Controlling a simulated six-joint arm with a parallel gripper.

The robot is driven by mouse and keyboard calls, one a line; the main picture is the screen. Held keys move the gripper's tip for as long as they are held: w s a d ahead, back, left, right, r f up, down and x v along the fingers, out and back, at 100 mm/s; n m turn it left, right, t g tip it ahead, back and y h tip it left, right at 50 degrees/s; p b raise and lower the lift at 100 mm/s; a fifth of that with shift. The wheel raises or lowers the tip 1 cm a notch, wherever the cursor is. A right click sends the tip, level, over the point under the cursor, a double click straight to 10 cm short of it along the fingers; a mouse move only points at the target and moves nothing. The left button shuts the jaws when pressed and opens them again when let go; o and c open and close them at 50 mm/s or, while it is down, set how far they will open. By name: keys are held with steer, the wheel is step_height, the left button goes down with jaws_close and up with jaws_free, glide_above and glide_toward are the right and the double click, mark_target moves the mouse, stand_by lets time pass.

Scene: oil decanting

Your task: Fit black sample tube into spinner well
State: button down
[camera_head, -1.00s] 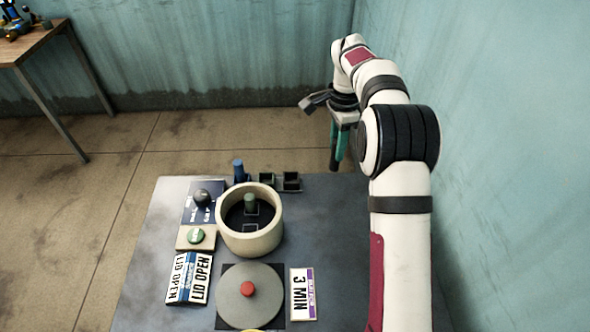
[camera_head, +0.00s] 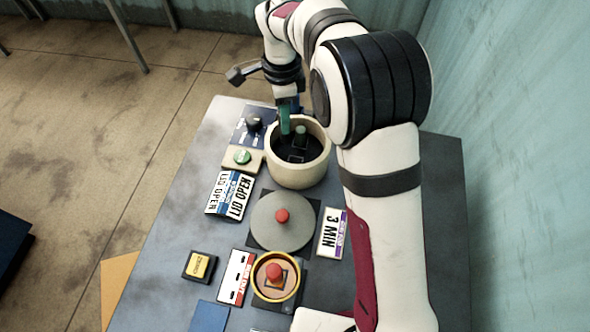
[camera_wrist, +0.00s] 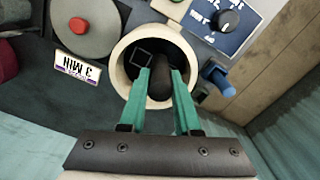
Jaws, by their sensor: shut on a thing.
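My gripper (camera_wrist: 161,100), with teal fingers, is shut on the black sample tube, which is hard to tell apart from the dark bowl behind it in the wrist view. In the head view my gripper (camera_head: 286,122) points down at the far left part of the spinner (camera_head: 300,176), a cream round bowl with a dark inside. The spinner (camera_wrist: 122,57) also shows beyond the fingers in the wrist view. A square well (camera_wrist: 141,58) lies inside it, beside the left finger. A dark rounded post (camera_head: 301,131) stands in the spinner. I cannot tell whether the tube touches a well.
A blue tube (camera_wrist: 215,75) stands beside the spinner. A grey round lid with a red knob (camera_head: 281,215) lies in front. A green button (camera_head: 242,157), a dial panel (camera_head: 252,124) and a yellow-rimmed dish with a red knob (camera_head: 275,272) are on the table.

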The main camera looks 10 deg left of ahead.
steer(key=shift+m, duration=0.8)
steer(key=shift+s+d+f, duration=0.5)
steer(key=shift+f, duration=1)
steer(key=shift+s+d+f, duration=0.55)
steer(key=shift+f, duration=1)
steer(key=shift+s+d+f, duration=0.5)
steer(key=shift+f, duration=1)
steer(key=c, duration=0.9)
jaws_free()
steer(key=shift+r, duration=0.1)
steer(key=shift+w, duration=0.1)
steer(key=shift+a+r, duration=0.1)
steer(key=shift+r, duration=0.2)
steer(key=shift+o, duration=0.4)
step_height(320, 180, up, 11)
steer(key=o, duration=0.3)
steer(key=shift+r, duration=0.3)
